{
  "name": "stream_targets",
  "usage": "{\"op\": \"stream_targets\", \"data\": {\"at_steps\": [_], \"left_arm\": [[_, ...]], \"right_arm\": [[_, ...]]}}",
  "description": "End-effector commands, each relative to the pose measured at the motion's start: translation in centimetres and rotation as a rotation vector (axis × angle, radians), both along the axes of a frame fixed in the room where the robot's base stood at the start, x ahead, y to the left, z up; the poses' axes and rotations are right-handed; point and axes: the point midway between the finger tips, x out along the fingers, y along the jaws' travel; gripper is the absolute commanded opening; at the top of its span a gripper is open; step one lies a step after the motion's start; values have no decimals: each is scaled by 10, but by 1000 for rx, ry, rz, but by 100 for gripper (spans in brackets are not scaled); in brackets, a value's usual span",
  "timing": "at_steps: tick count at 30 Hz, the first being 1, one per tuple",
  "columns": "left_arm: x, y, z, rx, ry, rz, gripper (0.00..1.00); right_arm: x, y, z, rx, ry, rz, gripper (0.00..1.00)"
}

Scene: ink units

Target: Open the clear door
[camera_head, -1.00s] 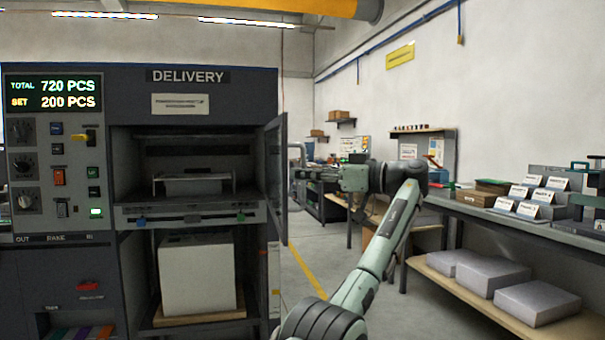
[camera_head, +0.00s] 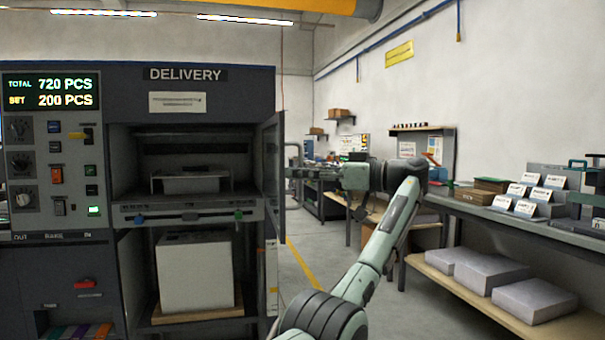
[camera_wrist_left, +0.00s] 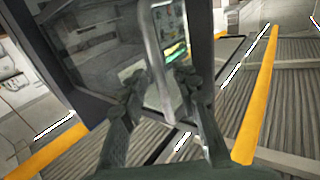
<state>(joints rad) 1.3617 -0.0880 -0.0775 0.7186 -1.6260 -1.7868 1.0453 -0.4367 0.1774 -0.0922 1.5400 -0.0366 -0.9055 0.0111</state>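The clear door (camera_head: 272,165) is a dark-framed panel at the right side of the delivery bay. It stands swung out from the opening, seen nearly edge-on. My left gripper (camera_head: 293,172) is just right of the door's outer edge in the head view. In the left wrist view, the see-through pane of the door (camera_wrist_left: 100,50) and its pale upright handle bar (camera_wrist_left: 157,55) fill the middle. My left gripper (camera_wrist_left: 165,80) has its two fingers apart, one on each side of the bar, with gaps visible. My right gripper is not in view.
The delivery machine (camera_head: 185,75) has an open bay with a tray, and a white paper stack (camera_head: 195,275) below. A workbench (camera_head: 500,220) with boxes and cards runs along the right. The floor (camera_head: 310,250) between them is clear.

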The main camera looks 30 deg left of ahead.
Motion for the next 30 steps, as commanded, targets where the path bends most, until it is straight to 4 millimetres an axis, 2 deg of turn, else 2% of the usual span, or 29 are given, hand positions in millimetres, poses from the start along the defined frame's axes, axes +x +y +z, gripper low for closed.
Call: {"op": "stream_targets", "data": {"at_steps": [4,7,18,23,30], "left_arm": [[0,-1,1,1,-1,-1,31],[2,-9,1,1,1,-2,31],[8,-66,1,0,0,-2,31],[8,-74,0,0,0,-1,31],[8,-75,0,0,-1,0,31]], "right_arm": [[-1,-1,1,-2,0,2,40],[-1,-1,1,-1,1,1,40],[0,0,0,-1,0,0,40],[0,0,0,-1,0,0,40],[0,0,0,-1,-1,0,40]]}}
